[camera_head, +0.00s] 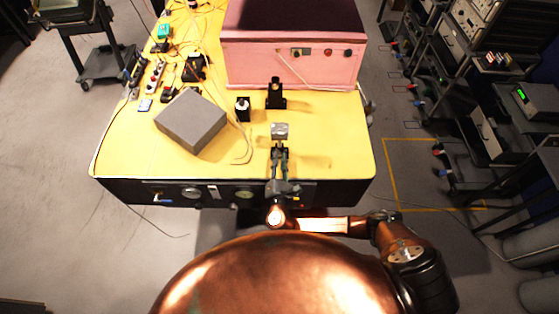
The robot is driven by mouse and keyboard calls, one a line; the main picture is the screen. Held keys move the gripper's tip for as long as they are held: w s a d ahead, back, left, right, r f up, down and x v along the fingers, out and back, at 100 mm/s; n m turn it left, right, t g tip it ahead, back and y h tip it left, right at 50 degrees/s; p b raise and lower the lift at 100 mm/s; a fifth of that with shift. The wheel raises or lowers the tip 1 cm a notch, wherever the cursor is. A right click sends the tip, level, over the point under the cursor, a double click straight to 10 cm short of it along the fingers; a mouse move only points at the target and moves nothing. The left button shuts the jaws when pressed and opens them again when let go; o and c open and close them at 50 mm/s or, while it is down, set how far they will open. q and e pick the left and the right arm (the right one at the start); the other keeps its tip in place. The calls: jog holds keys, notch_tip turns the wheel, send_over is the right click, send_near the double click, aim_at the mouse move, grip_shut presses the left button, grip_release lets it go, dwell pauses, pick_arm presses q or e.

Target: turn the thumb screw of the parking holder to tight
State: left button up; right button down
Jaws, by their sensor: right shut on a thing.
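My right gripper (280,153) reaches over the front of the yellow table. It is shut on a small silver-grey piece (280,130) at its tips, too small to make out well. A black upright holder (275,95) with a wider foot stands just beyond, apart from the gripper. A shorter black holder (242,110) with a pale top stands to its left. I cannot tell which is the parking holder, and no thumb screw can be made out. My left gripper is not in view.
The yellow table (330,150) is clear at the right front. A grey box (191,121) lies left of the gripper, with a cable beside it. A pink foam enclosure (292,62) stands behind. Cables and small devices crowd the back left.

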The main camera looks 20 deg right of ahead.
jog(key=shift+f+m+b, duration=0.3)
jog(key=shift+m+b, duration=0.5)
jog(key=shift+m, duration=0.2)
jog(key=m+b, duration=0.8)
jog(key=b, duration=0.1)
jog(key=shift+d+f+m, duration=0.1)
jog(key=shift+m, duration=0.3)
jog(key=shift+r+m+b, duration=0.2)
jog(key=shift+m+b, duration=0.9)
jog(key=shift+b, duration=0.2)
jog(key=c, duration=1.8)
grip_release()
jog(key=shift+r, duration=0.1)
jog(key=shift+o, duration=0.2)
